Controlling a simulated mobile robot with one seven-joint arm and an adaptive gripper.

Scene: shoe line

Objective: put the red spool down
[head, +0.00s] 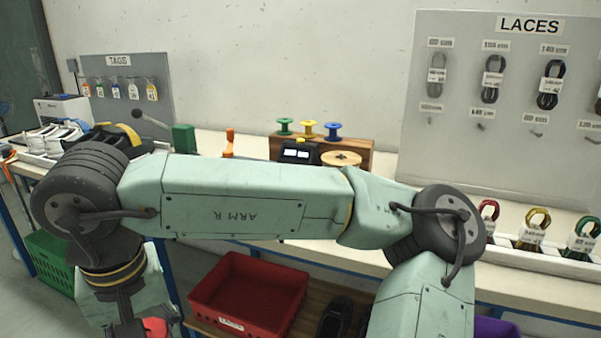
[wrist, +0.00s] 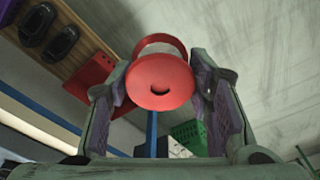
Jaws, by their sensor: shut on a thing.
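The red spool (wrist: 160,82) is between the two fingers of my gripper (wrist: 162,90) in the wrist view, one round end facing the camera. My gripper is shut on it. In the head view, only a piece of the red spool (head: 156,327) shows at the bottom edge, below my wrist and in front of the bench. The rest of the spool and the fingertips are hidden or out of that view. Grey floor shows behind the spool in the wrist view.
Green (head: 284,126), yellow (head: 307,129) and blue (head: 333,130) spools stand on a wooden rack (head: 384,155) at the bench's back. A red bin (head: 245,290) sits on the lower shelf beside dark shoes (head: 335,318). A green crate (head: 50,262) is at left. My arm hides much of the bench.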

